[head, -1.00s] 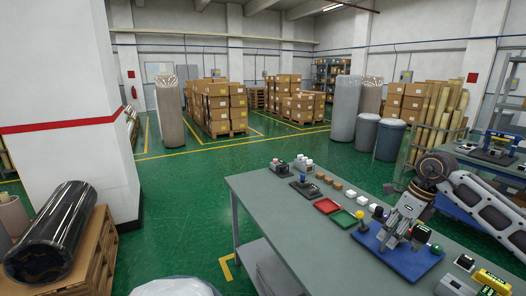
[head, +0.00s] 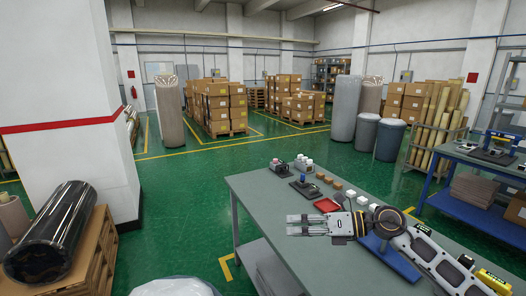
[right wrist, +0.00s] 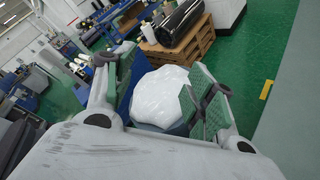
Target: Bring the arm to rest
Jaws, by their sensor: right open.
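My right arm reaches in from the right side of the head view, low over the grey-green workbench (head: 262,205). My right gripper (head: 292,225) points left, with its two pale fingers apart and nothing between them, above the bench near its left edge. My left gripper is not in view.
Small parts and a red tray (head: 327,205) lie on the bench. The arm partly hides a blue board (head: 398,262). A black wrapped roll (head: 62,232) lies on a wooden pallet stack (head: 95,262) at left. Open green floor lies between.

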